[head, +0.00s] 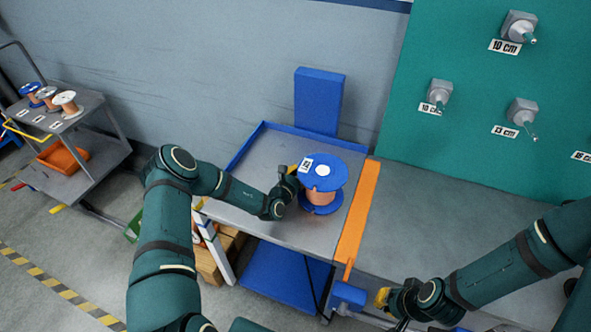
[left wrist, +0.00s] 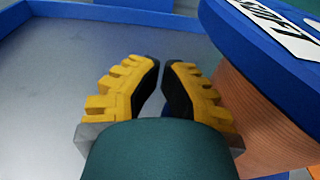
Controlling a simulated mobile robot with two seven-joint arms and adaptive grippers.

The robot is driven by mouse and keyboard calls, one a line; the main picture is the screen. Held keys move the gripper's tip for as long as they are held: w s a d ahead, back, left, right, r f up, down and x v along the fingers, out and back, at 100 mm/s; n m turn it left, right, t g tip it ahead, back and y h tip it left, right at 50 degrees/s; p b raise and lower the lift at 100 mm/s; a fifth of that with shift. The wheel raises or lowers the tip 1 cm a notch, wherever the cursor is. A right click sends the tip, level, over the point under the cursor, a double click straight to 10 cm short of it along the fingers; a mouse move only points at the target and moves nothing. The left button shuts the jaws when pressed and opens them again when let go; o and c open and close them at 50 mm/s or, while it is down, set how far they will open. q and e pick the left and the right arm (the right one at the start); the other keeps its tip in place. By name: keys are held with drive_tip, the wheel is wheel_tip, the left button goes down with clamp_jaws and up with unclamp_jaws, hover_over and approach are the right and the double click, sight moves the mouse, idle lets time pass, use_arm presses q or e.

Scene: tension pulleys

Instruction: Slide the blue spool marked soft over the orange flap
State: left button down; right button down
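The blue spool (head: 321,182), wound with copper wire, stands upright on the grey cart top (head: 262,160), left of the orange flap (head: 358,220). The flap bridges the cart and the grey table to the right. My left gripper (head: 291,178) is at the spool's left side, low and close. In the left wrist view, the spool (left wrist: 265,110) is right of the yellow fingers (left wrist: 161,68). Their tips nearly meet with nothing between them; contact with the spool is unclear. My right gripper (head: 388,304) is in front of the table, away from the spool.
The grey table (head: 440,205) beyond the flap is clear. A blue rim (head: 325,142) edges the cart's back, with a blue upright panel (head: 319,100) behind. Pegs (head: 522,112) with labels stick out of the green wall. Another cart (head: 75,125) with smaller spools stands far left.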

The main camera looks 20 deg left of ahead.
use_arm(q)
drive_tip(key=shift+d, duration=0.15)
drive_tip(key=shift+d+p, duration=1.3)
drive_tip(key=shift+d, duration=2.65)
drive_tip(key=shift+d, duration=0.15)
drive_tip(key=shift+d+p, duration=0.9)
drive_tip(key=shift+d, duration=3)
drive_tip(key=shift+d, duration=1.4)
drive_tip(key=shift+w+d+p, duration=0.1)
drive_tip(key=shift+d+p, duration=0.2)
drive_tip(key=shift+d, duration=2.25)
